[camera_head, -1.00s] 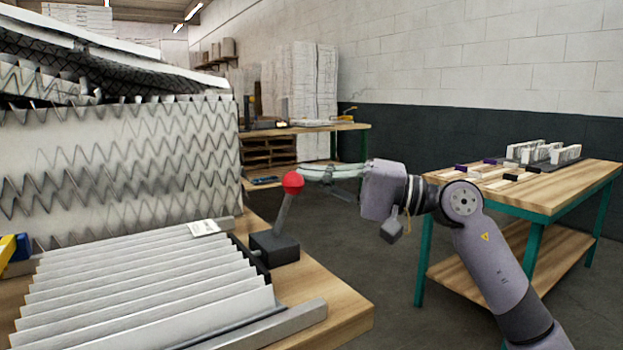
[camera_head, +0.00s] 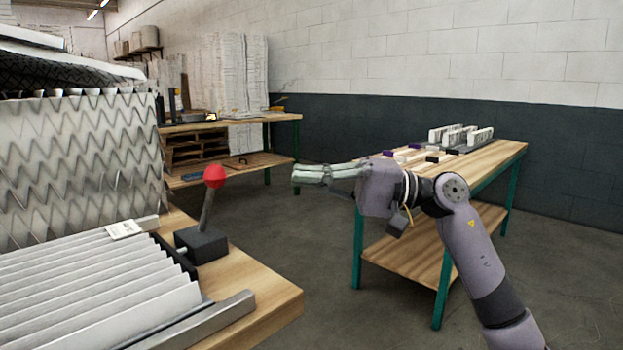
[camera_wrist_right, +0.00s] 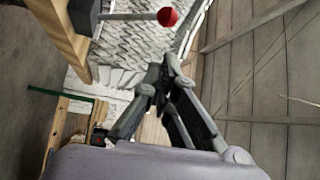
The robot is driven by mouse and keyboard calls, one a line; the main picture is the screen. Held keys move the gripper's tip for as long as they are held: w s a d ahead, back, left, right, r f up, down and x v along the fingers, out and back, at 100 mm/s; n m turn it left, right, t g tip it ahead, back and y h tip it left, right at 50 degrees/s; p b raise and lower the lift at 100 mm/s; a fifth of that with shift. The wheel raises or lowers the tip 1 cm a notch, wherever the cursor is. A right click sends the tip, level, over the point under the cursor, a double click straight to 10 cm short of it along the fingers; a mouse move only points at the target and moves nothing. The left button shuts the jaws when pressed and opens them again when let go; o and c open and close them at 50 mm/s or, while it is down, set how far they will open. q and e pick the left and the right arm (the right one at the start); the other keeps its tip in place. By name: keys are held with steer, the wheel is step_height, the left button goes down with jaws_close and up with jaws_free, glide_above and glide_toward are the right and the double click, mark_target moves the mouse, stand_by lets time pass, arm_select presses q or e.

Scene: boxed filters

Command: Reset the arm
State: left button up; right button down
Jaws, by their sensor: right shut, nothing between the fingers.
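My right arm reaches in from the lower right of the head view. Its gripper (camera_head: 312,176) points left, shut and empty, over the floor gap between the near bench and the right-hand table. In the right wrist view the fingers (camera_wrist_right: 168,75) come together at their tips with nothing between them. A lever with a red ball knob (camera_head: 214,176) stands on a dark base (camera_head: 202,244) at the near bench's edge, left of the gripper and apart from it. The red knob also shows in the wrist view (camera_wrist_right: 168,16). My left gripper is not in view.
The wooden near bench (camera_head: 262,290) holds a white pleated filter (camera_head: 80,285) beside a metal rail. A tall zigzag filter stack (camera_head: 80,160) rises behind. The right-hand table (camera_head: 480,163) holds small blocks. A back bench (camera_head: 235,121) stands behind. Grey floor (camera_head: 290,235) lies open between them.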

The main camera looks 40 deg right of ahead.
steer(key=shift+s+d, duration=0.15)
steer(key=shift+d, duration=0.05)
stand_by(0.5)
